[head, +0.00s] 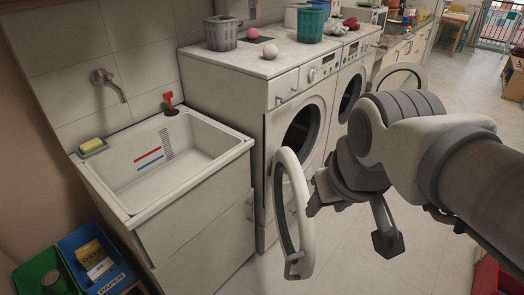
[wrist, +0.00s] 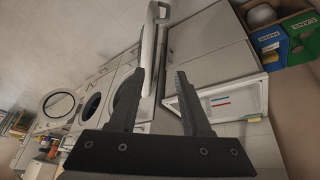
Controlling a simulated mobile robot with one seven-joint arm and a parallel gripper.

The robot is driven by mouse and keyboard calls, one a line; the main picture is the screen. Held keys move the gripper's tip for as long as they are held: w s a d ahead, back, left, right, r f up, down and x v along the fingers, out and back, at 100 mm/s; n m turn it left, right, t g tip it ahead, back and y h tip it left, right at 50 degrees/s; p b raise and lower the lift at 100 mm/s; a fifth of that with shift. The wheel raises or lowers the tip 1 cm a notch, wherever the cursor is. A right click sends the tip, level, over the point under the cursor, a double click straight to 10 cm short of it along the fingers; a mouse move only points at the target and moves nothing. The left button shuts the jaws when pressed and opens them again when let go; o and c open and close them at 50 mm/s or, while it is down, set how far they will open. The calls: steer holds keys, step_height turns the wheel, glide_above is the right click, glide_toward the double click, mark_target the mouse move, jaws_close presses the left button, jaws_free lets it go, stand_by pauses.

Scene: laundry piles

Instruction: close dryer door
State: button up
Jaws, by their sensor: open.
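Two white front-loading machines stand side by side: the nearer one (head: 287,93) and the farther one (head: 357,60); I cannot tell which is the dryer. Both round doors are open. The nearer door (head: 306,240) swings out toward me, almost edge-on, and its machine's dark drum opening (head: 299,132) is exposed. The farther door (head: 419,71) is partly hidden behind my arm. My gripper (head: 355,226) is open and empty, just right of the nearer door. In the wrist view, the nearer door (wrist: 149,45) shows edge-on beyond my gripper (wrist: 160,70); contact cannot be told.
A white sink cabinet (head: 196,232) stands left of the nearer door. Green (head: 32,272) and blue (head: 120,278) bins sit at lower left. Baskets and balls rest on the machine tops. A red object (head: 492,278) is at lower right. The tiled floor (head: 365,265) before the machines is clear.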

mark_target(301, 263)
steer(key=w+f+n, duration=0.1)
steer(key=w+a+f+n+g+b, duration=0.1)
steer(key=w+f, duration=0.1)
steer(key=w+f+b, duration=0.1)
steer(key=w+f, duration=0.1)
steer(key=shift+w+a+f+n+g+h, duration=0.15)
steer(key=shift+w+a+n+g+h, duration=0.15)
steer(key=shift+n+g, duration=0.1)
jaws_close()
steer(key=w+a+f+n+g+h+b, duration=0.1)
steer(key=w+a+f+n+g+b, duration=0.2)
steer(key=f, duration=0.6)
steer(key=w+a+f+n+b, duration=0.25)
steer(key=w+f, duration=0.25)
steer(key=f, duration=0.4)
steer(key=w+a+f+n+g+h+b, duration=0.1)
steer(key=w+a+f+n+g+b, duration=0.2)
steer(key=f, duration=0.5)
steer(key=s+d+f+t+b, duration=0.1)
steer(key=s+d+f+b, duration=0.1)
steer(key=d+f, duration=0.4)
steer(key=shift+a+x, duration=0.4)
steer(key=shift+x, duration=1.25)
